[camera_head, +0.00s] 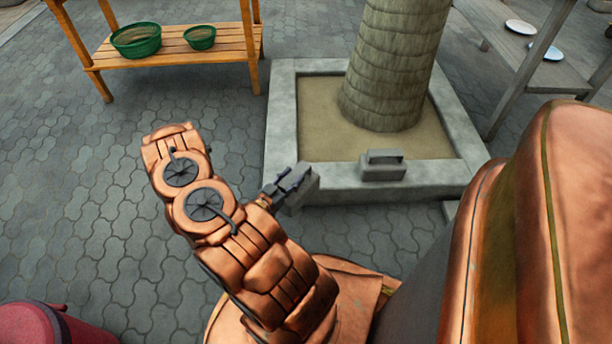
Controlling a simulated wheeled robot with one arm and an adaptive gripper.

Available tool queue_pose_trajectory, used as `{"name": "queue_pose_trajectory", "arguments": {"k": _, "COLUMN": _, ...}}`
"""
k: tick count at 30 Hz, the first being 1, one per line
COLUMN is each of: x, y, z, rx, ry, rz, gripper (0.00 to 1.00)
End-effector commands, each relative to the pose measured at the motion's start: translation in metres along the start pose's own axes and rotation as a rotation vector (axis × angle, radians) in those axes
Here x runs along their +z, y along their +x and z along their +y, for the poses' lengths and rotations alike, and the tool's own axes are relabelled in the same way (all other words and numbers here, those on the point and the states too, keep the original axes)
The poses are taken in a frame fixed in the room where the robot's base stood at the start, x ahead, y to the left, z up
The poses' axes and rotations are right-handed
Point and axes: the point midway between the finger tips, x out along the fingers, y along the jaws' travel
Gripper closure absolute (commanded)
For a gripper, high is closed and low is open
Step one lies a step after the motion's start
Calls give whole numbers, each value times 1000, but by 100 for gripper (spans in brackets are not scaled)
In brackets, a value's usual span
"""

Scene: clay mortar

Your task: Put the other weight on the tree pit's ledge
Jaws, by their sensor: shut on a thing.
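The tree pit (281,118) has a square grey stone ledge around sandy soil and a thick ringed trunk (390,70). One grey weight (383,171) with a handle on top sits upright on the front ledge, right of its middle. My gripper (291,186) is shut on another grey weight (302,194), which looks tilted. This held weight appears at the pit's front left corner, overlapping the ledge's outer edge in the picture. I cannot tell whether it touches the ledge. My gripper partly hides it.
A wooden stand (180,48) with two green bowls (136,40) is at the upper left. A grey table (560,66) with white plates (520,27) is at the upper right. A red rounded object (38,326) is at the lower left. Paving left of the pit is clear.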

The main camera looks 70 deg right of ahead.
Motion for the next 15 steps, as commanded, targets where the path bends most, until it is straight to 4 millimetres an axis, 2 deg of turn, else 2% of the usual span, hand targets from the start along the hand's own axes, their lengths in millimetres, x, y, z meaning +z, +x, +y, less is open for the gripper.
{"name": "queue_pose_trajectory", "arguments": {"k": 3, "x": -3, "y": 4, "z": 23, "rx": 44, "ry": -1, "rz": 6, "gripper": 100}}
{"name": "queue_pose_trajectory", "arguments": {"k": 7, "x": -4, "y": 6, "z": 39, "rx": 72, "ry": -1, "rz": 5, "gripper": 100}}
{"name": "queue_pose_trajectory", "arguments": {"k": 11, "x": -4, "y": 8, "z": 44, "rx": 84, "ry": -1, "rz": 5, "gripper": 100}}
{"name": "queue_pose_trajectory", "arguments": {"k": 15, "x": -2, "y": 16, "z": 39, "rx": 88, "ry": 3, "rz": 5, "gripper": 100}}
